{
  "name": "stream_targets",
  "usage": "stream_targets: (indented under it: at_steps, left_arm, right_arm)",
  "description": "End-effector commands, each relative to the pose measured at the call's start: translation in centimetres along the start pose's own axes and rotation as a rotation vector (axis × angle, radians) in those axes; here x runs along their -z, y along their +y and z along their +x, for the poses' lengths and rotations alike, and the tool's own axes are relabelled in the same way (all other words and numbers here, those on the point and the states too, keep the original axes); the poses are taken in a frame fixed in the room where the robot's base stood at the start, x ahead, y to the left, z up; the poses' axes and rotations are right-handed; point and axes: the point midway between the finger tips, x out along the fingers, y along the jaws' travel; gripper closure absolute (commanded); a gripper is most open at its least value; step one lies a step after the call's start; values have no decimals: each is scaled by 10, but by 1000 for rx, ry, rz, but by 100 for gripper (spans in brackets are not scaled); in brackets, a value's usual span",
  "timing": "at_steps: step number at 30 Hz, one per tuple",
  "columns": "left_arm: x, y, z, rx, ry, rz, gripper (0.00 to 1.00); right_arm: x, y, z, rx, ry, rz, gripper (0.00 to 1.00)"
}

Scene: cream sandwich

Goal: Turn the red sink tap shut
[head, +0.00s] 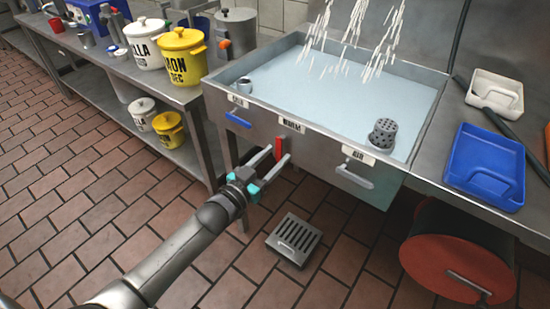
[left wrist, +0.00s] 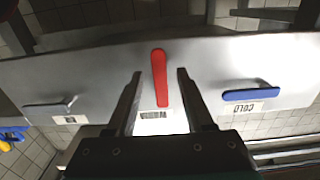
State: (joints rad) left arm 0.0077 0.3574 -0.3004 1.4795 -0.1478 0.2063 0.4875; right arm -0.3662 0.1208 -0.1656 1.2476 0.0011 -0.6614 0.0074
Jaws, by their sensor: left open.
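The red tap handle (head: 280,149) is on the front panel of the metal sink (head: 315,151), between a blue handle (head: 238,119) and a grey handle (head: 354,177). My left gripper (head: 272,160) is open at the red handle. In the left wrist view the red handle (left wrist: 159,77) points down the picture, slightly slanted, between the two open fingers (left wrist: 160,88), with a gap on each side. The blue handle (left wrist: 247,94) there has a COLD label. White streams fall into the pale blue water (head: 330,95) in the basin. My right gripper is out of view.
A floor grate (head: 295,240) lies below. A red-ended drum (head: 450,265) is at lower right. Blue (head: 485,165) and white (head: 495,92) trays lie on the right counter.

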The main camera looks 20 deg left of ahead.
Motion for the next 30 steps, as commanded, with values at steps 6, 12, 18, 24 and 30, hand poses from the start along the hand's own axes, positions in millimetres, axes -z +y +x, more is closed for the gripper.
stream_targets:
  at_steps: [6,12,18,24,30]
  left_arm:
    - [0,0,7,0,0,1,48]
    - [0,0,7,0,0,0,48]
    - [0,0,7,0,0,0,66]
    - [0,0,7,0,0,0,88]
    - [0,0,7,0,0,0,100]
  right_arm:
    - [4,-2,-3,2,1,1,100]
    - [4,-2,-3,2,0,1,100]
    - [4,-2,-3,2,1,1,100]
    - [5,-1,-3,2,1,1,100]
    - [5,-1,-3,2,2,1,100]
